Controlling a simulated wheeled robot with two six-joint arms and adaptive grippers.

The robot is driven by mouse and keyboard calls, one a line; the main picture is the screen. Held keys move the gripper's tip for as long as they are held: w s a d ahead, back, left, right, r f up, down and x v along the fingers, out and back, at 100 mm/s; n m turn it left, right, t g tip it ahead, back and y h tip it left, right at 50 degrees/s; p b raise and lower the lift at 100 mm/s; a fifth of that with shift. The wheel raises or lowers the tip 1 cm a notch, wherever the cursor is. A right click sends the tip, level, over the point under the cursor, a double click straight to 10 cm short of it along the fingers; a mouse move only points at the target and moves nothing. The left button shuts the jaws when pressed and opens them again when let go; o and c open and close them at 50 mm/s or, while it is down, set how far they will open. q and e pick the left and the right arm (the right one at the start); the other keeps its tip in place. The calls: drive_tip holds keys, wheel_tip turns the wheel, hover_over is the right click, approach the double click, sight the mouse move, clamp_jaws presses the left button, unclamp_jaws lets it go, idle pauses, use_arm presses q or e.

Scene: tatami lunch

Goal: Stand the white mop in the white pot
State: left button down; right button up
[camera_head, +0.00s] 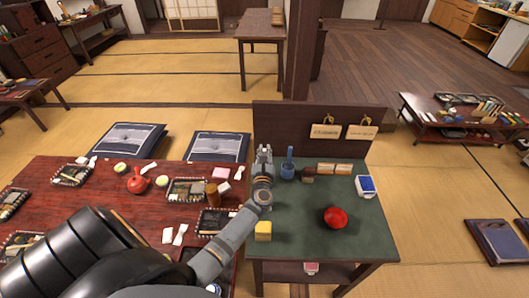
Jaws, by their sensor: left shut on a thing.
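My left gripper (264,153) is over the left back part of the green-topped table (300,234), close to its upright back board. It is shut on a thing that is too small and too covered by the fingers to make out. A blue pot (287,172) with a blue upright handle stands just right of the gripper, apart from it. I cannot make out a white mop or a white pot here; the gripper and arm may hide them. My right gripper is not in view.
A red ball-like thing (336,218), a yellow block (263,231), a blue and white box (365,186) and small brown blocks (335,168) stand on the green top. The back board (280,122) bears two hanging tags. A red table (110,205) with trays adjoins at left.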

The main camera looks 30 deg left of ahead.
use_arm(q)
drive_tip(key=c, duration=1.3)
unclamp_jaws()
drive_tip(key=shift+o, duration=0.2)
drive_tip(key=v, duration=1.2)
drive_tip(key=shift+f, duration=0.1)
